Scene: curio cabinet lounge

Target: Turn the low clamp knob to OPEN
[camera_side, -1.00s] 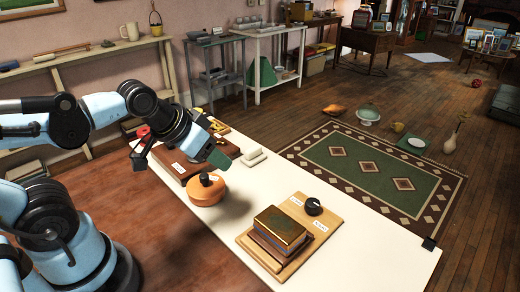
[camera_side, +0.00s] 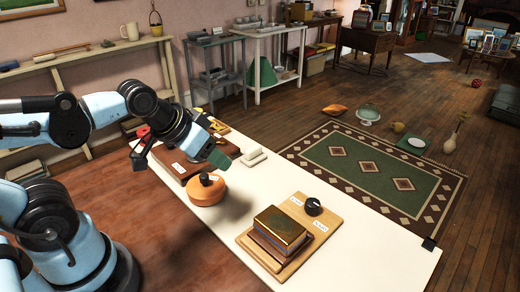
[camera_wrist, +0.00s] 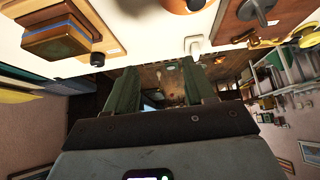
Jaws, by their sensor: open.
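A short black knob (camera_side: 313,206) stands on a light wooden board (camera_side: 258,250), behind a stack of books (camera_side: 280,229). Small white labels lie on two sides of the knob; their print is too small to read. In the wrist view the same knob (camera_wrist: 97,59) is at the left, on the edge of the board beside the books (camera_wrist: 60,38). My gripper (camera_side: 217,158) hangs in the air above the far left part of the white table, well left of the knob. In the wrist view its green fingers (camera_wrist: 161,85) are apart with nothing between them.
An orange round pot (camera_side: 206,191) with a black top stands between my gripper and the board. A dark brown board (camera_side: 170,157) with labels and a pale block (camera_side: 254,157) lie near my gripper. The white table (camera_side: 375,250) is bare right of the light board.

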